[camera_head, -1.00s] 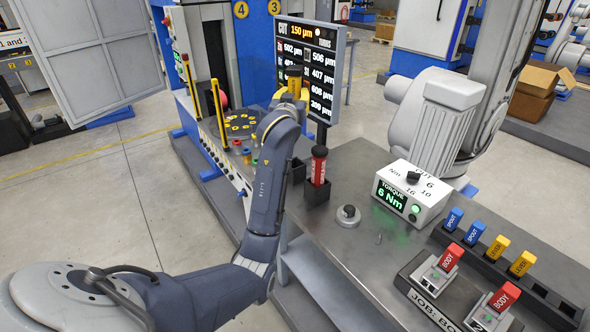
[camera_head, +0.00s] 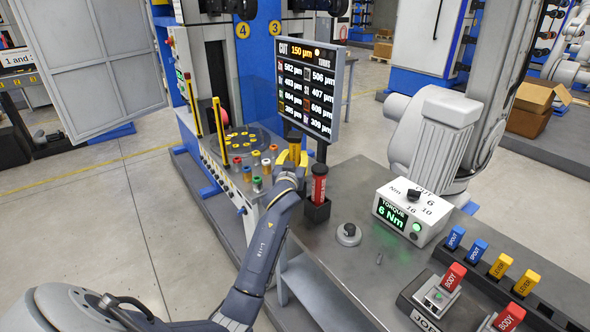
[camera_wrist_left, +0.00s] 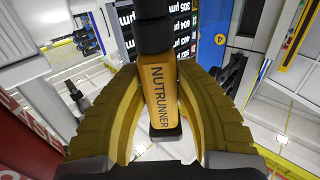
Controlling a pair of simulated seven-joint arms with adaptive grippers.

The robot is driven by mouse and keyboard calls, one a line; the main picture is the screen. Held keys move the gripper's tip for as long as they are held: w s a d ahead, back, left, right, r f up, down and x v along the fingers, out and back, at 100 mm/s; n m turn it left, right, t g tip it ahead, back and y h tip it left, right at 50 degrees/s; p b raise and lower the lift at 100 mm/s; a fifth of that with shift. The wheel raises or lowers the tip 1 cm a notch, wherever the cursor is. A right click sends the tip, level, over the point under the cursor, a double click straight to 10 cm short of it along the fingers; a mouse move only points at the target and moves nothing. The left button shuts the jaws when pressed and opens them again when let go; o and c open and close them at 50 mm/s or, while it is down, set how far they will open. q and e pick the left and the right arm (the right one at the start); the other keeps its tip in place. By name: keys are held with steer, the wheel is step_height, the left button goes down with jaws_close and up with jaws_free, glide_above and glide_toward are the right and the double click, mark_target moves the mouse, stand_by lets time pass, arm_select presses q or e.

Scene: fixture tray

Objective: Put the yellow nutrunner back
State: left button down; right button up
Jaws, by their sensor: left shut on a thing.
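The yellow nutrunner (camera_wrist_left: 158,92) is a yellow body with black ends, and its label shows in the left wrist view. My left gripper (camera_wrist_left: 160,112) is shut on it, with a curved yellow finger on each side. In the head view my left gripper (camera_head: 291,158) is left of the screen's post, above the bench's far left corner. The nutrunner is small there and partly hidden by the fingers. A black holder (camera_head: 316,212) on the bench corner, just right of the gripper, has a red tool (camera_head: 319,180) upright in it. My left wrist covers the area left of this holder.
The screen (camera_head: 308,90) stands close behind the gripper. A torque box (camera_head: 410,210) reading 6 Nm and a round knob (camera_head: 348,234) are on the bench. Blue and yellow blocks and red BODY parts are at right. Bare bench (camera_head: 365,270) lies in front.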

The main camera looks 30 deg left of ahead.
arm_select(q)
steer(key=shift+f, duration=2.05)
steer(key=shift+f, duration=0.1)
steer(key=c, duration=1.1)
jaws_free()
steer(key=shift+f, duration=0.15)
steer(key=v, duration=1.2)
steer(key=shift+r, duration=0.2)
